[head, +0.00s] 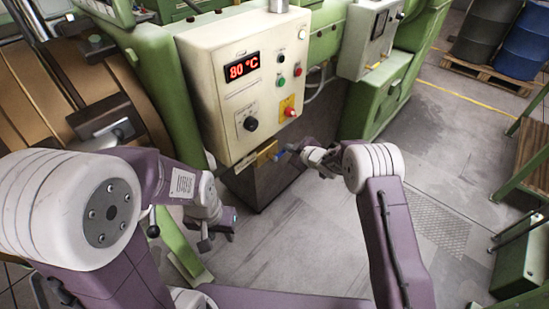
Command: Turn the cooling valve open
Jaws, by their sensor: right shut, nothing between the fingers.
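The control box (213,75) is cream-coloured, with a red display reading 80 °C. What looks like the cooling valve, a small brass-yellow fitting (265,154), sits under its lower edge. A small blue part shows beside it, by my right gripper's tip. My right gripper (290,149) is at the right end of this fitting, shut with nothing held. I cannot tell whether it touches the blue part. My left gripper (217,240) hangs low at the left, below the box. Its fingers are apart and empty.
The box front carries a black knob (251,124), a red switch on a yellow plate (288,108) and several buttons. Green machine frames stand left and right. Barrels on a pallet (487,73) are at the back right.

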